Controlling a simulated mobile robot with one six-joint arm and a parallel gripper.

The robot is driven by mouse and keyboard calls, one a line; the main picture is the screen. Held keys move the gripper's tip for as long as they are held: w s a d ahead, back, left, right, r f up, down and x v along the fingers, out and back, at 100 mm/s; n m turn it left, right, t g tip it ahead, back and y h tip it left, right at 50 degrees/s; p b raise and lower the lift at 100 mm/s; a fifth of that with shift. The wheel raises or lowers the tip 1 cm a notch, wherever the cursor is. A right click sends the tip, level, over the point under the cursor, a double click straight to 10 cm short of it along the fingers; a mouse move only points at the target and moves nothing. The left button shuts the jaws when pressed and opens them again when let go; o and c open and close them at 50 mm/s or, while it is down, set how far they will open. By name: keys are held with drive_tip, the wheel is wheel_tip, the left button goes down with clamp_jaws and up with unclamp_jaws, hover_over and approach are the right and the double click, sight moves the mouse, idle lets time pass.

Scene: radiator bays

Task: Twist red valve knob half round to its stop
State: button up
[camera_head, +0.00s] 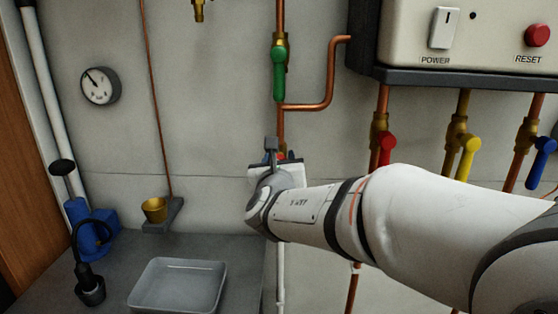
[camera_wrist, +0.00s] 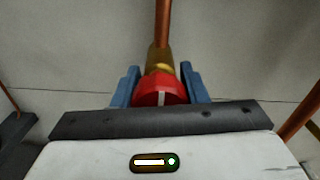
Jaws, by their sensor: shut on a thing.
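The red valve knob (camera_wrist: 158,92) shows in the wrist view, round with a pale line on its face that points nearly straight up and down. It sits below a brass fitting (camera_wrist: 159,58) on a copper pipe. My gripper (camera_wrist: 160,88) has its blue fingers on both sides of the knob, shut on it. In the head view my gripper (camera_head: 281,156) is at the vertical pipe below the green-handled valve (camera_head: 279,74). My wrist hides most of the knob there; only a speck of red shows.
A boiler box with a RESET button (camera_head: 538,36) hangs at upper right. Red (camera_head: 387,147), yellow (camera_head: 468,155) and blue (camera_head: 542,160) lever valves hang below it. A grey tray (camera_head: 178,286), brass cup (camera_head: 154,209) and blue pump (camera_head: 92,228) stand at left. A gauge (camera_head: 100,86) is on the wall.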

drive_tip(key=shift+f+m+b, duration=0.2)
drive_tip(key=shift+m+b, duration=0.5)
drive_tip(key=shift+b, duration=0.6)
drive_tip(key=shift+f+m+b, duration=0.15)
drive_tip(key=shift+m+b, duration=0.55)
drive_tip(key=shift+b, duration=0.6)
drive_tip(key=m+b, duration=0.5)
drive_tip(key=b, duration=0.3)
drive_tip(key=m+b, duration=0.5)
drive_tip(key=b, duration=0.1)
drive_tip(key=shift+m, duration=0.4)
drive_tip(key=m+b, duration=0.2)
drive_tip(key=b, duration=0.1)
drive_tip(key=m+b, duration=0.1)
drive_tip(key=m, duration=0.1)
drive_tip(key=shift+r+b, duration=0.25)
drive_tip(key=shift+b, duration=0.05)
drive_tip(key=o, duration=1)
drive_tip(key=shift+r, duration=0.1)
drive_tip(key=shift+c, duration=0.2)
